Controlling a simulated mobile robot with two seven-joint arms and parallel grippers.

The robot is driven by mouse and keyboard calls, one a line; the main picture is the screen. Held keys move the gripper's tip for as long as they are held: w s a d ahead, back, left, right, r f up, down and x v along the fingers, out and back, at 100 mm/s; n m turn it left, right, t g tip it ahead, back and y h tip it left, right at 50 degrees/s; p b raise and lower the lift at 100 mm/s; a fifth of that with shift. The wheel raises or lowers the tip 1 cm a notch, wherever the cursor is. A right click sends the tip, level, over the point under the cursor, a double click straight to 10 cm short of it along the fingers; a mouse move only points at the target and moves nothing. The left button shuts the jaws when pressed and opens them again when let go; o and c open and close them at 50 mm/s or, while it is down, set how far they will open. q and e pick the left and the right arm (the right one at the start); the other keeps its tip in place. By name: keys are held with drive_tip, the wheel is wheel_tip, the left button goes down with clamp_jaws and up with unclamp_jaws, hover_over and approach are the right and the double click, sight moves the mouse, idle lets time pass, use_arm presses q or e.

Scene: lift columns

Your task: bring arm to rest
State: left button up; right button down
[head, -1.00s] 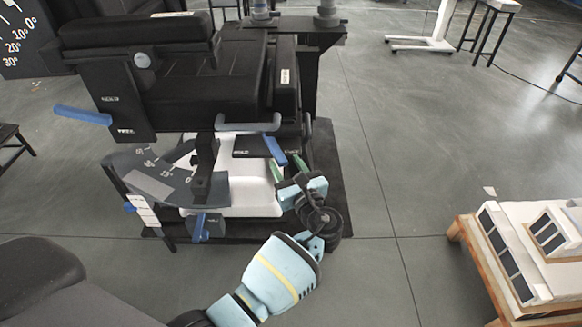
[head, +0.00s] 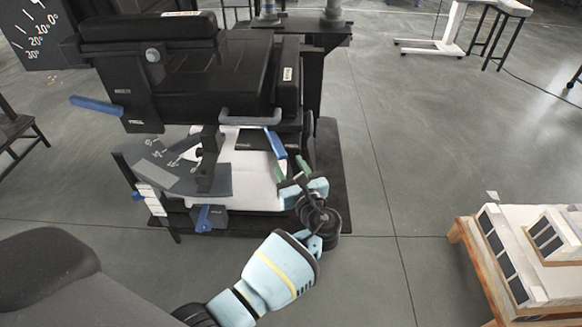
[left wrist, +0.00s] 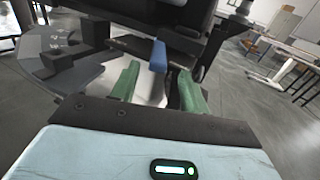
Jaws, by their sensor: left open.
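My left gripper (head: 288,165) is open, with green fingers that also show in the left wrist view (left wrist: 158,82). A blue lever (head: 277,144) on the black padded apparatus (head: 220,75) lies just ahead of the fingertips. In the left wrist view the blue lever (left wrist: 158,55) shows between and beyond the two fingers, with nothing gripped. I cannot tell whether a finger touches it. My left arm (head: 275,272) reaches up from the bottom of the head view. My right gripper is not in view.
Other blue levers stick out at the left (head: 96,106) and low front (head: 204,218) of the apparatus. A grey angle dial (head: 170,165) juts out at its left. A model building on a wooden stand (head: 465,235) stands at right. The floor between is clear.

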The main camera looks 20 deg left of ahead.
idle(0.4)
use_arm(q)
drive_tip(key=s+f+n+g+h+p, duration=0.25)
drive_tip(key=s+f+n+h, duration=0.2)
drive_tip(key=s+f, duration=0.55)
drive_tip(key=s+f+n+g+h+p, duration=0.1)
drive_tip(key=s+f+n+h+p, duration=0.3)
drive_tip(key=s+f, duration=0.6)
drive_tip(key=s+d+r+n+h+p, duration=0.1)
drive_tip(key=s+r+n+h+p, duration=0.1)
drive_tip(key=s+n, duration=0.6)
drive_tip(key=s+d+r+n+h+p, duration=0.2)
drive_tip(key=s+r+n+h, duration=0.2)
drive_tip(key=s, duration=1.2)
wheel_tip(320, 180, up, 3)
drive_tip(key=n, duration=0.4)
drive_tip(key=shift+s+r, duration=0.2)
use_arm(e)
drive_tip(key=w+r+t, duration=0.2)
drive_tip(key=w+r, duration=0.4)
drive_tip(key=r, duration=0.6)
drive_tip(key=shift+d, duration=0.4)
use_arm(q)
drive_tip(key=shift+d+g, duration=0.1)
drive_tip(key=shift+g, duration=0.15)
drive_tip(key=shift+c, duration=1)
drive_tip(key=shift+s+n, duration=0.1)
drive_tip(key=shift+n, duration=0.15)
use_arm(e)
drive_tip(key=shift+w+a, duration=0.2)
